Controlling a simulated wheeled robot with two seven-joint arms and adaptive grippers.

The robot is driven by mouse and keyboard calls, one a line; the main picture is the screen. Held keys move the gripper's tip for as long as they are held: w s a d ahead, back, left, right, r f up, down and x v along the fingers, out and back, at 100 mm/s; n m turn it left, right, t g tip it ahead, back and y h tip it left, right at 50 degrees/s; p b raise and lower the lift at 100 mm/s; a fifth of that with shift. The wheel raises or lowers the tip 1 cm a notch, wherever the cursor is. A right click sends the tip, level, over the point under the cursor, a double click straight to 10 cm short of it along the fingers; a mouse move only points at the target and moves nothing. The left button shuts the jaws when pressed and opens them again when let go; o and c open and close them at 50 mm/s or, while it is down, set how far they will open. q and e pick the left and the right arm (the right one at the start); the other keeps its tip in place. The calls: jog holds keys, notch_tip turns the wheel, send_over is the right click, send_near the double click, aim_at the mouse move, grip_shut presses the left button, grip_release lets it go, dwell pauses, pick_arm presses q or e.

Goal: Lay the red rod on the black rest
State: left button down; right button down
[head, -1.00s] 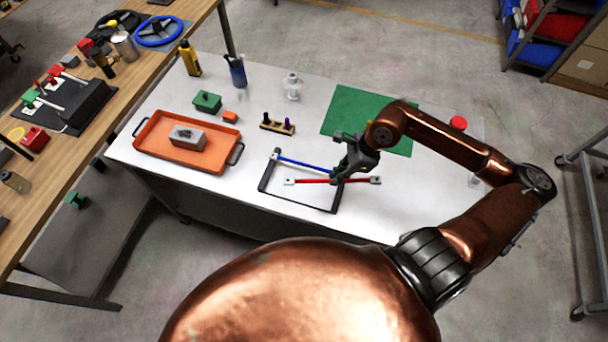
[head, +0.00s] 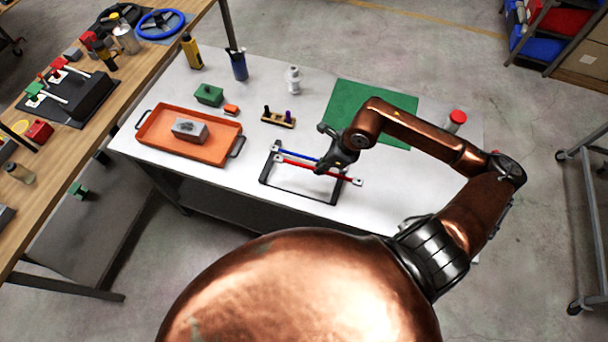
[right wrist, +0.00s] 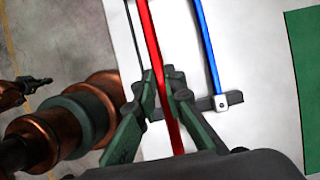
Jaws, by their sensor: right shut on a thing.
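The red rod (head: 301,165) is long and thin, with pale end pieces, and also shows in the right wrist view (right wrist: 153,40). My right gripper (head: 322,169) is shut on it; in the right wrist view the gripper's fingers (right wrist: 166,88) pinch it from both sides. The black rest (head: 295,195) is a flat frame on the white table. The rod spans over the rest, its right end past the right bar. I cannot tell whether it touches the rest. A blue rod (head: 293,155) lies across the rest behind the red one, partly hidden by my gripper. My left gripper is not in view.
A green mat (head: 385,98) lies behind my right arm, near a red-topped container (head: 456,118). A peg block (head: 279,119), a white figure (head: 293,78) and an orange tray (head: 163,149) stand behind and left of the rest. The table front is clear.

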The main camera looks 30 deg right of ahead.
jog(key=w+a+f, duration=0.1)
jog(key=f, duration=0.1)
jog(key=w+a+f, duration=0.1)
jog(key=w+f, duration=0.1)
jog(key=w+a+f, duration=0.1)
jog(key=a+f, duration=0.1)
jog(key=shift+w+f+p, duration=0.15)
jog(key=shift+f+p, duration=0.15)
jog(key=shift+p, duration=0.1)
notch_tip(320, 180, down, 2)
jog(key=shift+f+p, duration=0.15)
jog(key=shift+p, duration=0.2)
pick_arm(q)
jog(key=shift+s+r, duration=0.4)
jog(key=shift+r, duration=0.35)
pick_arm(e)
jog(key=shift+d+f, duration=0.1)
jog(key=shift+f, duration=0.1)
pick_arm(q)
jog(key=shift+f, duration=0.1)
pick_arm(e)
jog(key=shift+f, duration=0.1)
jog(key=c, duration=2)
grip_release()
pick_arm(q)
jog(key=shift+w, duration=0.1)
